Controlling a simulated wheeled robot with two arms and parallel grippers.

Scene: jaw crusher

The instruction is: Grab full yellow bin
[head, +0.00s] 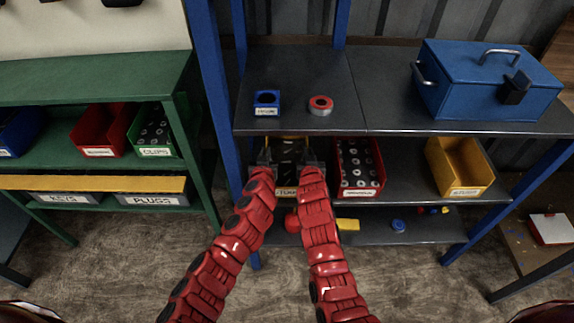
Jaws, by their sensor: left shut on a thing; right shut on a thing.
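A yellow bin (287,191) with dark parts in it sits on the middle level of the blue-framed shelf, under the top board. Only its labelled front and part of its contents show between my arms. My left gripper (266,160) is shut on the bin's left side. My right gripper (309,161) is shut on its right side. The jaws are small and partly hidden by my wrists. Another yellow bin (460,168), which looks empty, stands further right on the same level.
A red bin (360,168) full of parts stands close to the right of my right gripper. The top board (400,105) overhangs the bins and bears a blue toolbox (485,85). A blue post (212,90) rises at the left. The floor in front is clear.

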